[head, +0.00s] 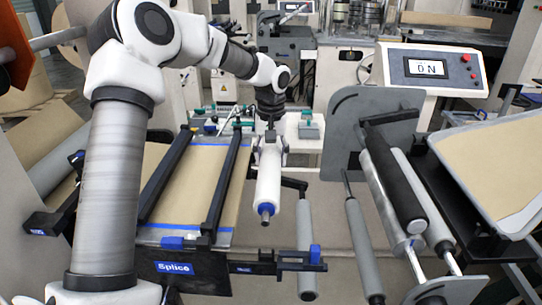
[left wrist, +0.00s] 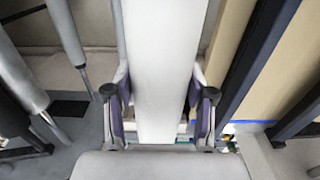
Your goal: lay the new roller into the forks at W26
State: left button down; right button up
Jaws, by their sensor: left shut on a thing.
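The new roller is a white cylinder (head: 267,178) with a blue ring and a grey shaft stub at its near end. My left gripper (head: 268,145) is shut around its far part and holds it pointing toward the camera. In the left wrist view the white roller (left wrist: 163,60) runs between the two fingers of my left gripper (left wrist: 160,105). I cannot read a W26 label, so I cannot tell which forks are meant. A black bracket arm (head: 292,184) shows just right of the roller. My right gripper is not in view.
The splice table (head: 190,205) with brown paper and two dark bars lies to the left. Grey rollers (head: 305,240) (head: 362,250) stand to the right, near a grey side plate (head: 372,125). A control panel (head: 430,68) reads "ON". A paper-covered tray (head: 495,165) is at the far right.

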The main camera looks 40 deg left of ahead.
pick_arm(q)
notch_tip(320, 180, down, 7)
jog(key=b, duration=0.3)
dwell(0.9)
jog(key=shift+f, duration=0.15)
dwell(0.3)
notch_tip(320, 180, down, 3)
jog(key=shift+f+b, duration=0.1)
jog(key=shift+b, duration=0.35)
jog(key=shift+f, duration=0.2)
dwell(0.9)
jog(key=shift+c, duration=1.5)
grip_release()
jog(key=shift+s+d, duration=0.1)
